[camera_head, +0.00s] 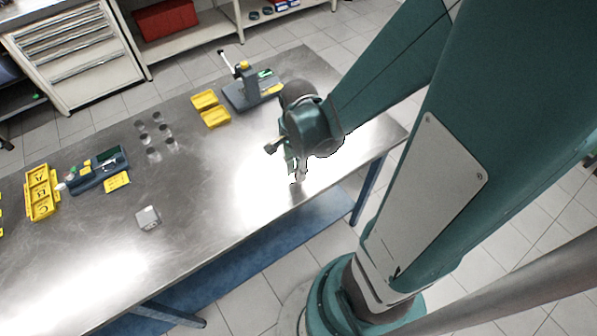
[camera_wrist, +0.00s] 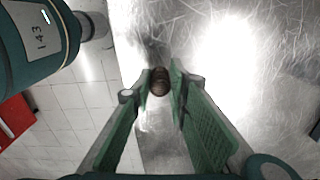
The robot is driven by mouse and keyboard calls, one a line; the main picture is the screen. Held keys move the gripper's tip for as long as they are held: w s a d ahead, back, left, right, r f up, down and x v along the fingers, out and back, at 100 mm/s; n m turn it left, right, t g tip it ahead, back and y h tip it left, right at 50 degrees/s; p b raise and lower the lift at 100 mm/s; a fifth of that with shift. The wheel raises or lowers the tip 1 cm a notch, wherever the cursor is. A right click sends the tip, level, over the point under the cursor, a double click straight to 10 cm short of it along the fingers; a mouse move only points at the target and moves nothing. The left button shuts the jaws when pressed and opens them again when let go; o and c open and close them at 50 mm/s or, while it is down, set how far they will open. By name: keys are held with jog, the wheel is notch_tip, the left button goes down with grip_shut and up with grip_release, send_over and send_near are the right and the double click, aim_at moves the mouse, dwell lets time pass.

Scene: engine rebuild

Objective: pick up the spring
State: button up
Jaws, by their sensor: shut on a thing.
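The spring (camera_wrist: 160,81) shows in the wrist view as a small, dark, ringed coil between my two green fingertips. My gripper (camera_wrist: 161,92) is shut on it, with a fingertip on each side. In the head view my gripper (camera_head: 297,170) points down over the front right part of the metal workbench (camera_head: 215,190). I cannot make out the spring in the head view. Whether it touches the bench or hangs above it is not clear.
A grey block (camera_head: 148,218) lies on the bench. Two yellow bins (camera_head: 214,117) and a grey-based fixture (camera_head: 250,92) stand at the back. Several small cups (camera_head: 154,155), a blue fixture (camera_head: 98,170) and a yellow lettered tray (camera_head: 41,192) are left. The bench between is clear.

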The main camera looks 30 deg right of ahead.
notch_tip(320, 180, up, 9)
jog(key=p, duration=0.1)
jog(key=shift+f, duration=0.2)
dwell(0.4)
